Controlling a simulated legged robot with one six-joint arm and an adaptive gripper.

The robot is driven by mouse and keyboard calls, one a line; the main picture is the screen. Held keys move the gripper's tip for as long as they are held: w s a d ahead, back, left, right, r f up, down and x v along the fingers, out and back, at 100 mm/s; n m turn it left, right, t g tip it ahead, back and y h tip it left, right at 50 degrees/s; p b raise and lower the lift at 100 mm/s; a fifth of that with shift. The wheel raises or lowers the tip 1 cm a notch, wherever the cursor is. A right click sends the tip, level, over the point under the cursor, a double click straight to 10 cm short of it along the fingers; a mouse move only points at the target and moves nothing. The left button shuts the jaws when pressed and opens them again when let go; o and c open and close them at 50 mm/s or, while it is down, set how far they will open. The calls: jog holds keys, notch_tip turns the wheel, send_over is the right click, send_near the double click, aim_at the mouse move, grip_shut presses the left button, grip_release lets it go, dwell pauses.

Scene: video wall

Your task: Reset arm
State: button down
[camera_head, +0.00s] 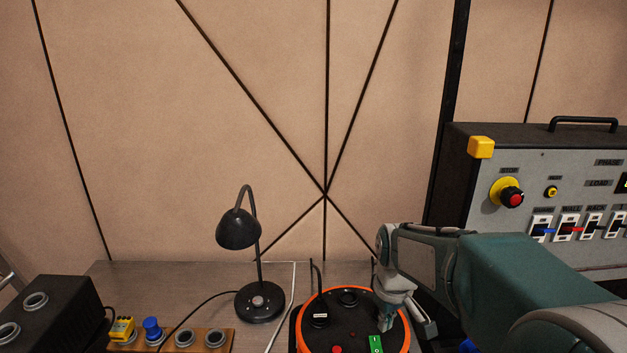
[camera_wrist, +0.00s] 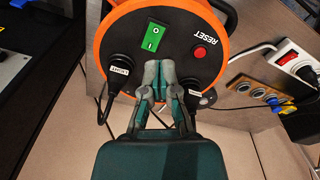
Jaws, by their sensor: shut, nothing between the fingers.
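My gripper (camera_head: 385,324) is shut and empty over the orange-rimmed round cable reel (camera_head: 405,328) at the bottom centre-right of the head view. I cannot tell whether the fingertips touch the face. The green switch (camera_head: 376,344) and the red button (camera_head: 337,349) also show in the head view. A plug labelled LIGHT (camera_wrist: 120,70) sits in the reel.
A black desk lamp (camera_head: 238,228) stands left of the reel on the grey table (camera_head: 190,275). A wooden socket strip (camera_head: 181,341) and a black box (camera_head: 65,302) are farther left. A grey control panel (camera_head: 530,165) stands at the right, behind my arm.

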jog(key=s+r+m+t, duration=0.2)
jog(key=s+r, duration=0.2)
jog(key=s, duration=0.5)
jog(key=s+r+m+t, duration=0.2)
jog(key=s+r+m, duration=0.1)
jog(key=s, duration=0.6)
jog(key=shift+s+r+t, duration=0.2)
jog(key=shift+r+t, duration=0.2)
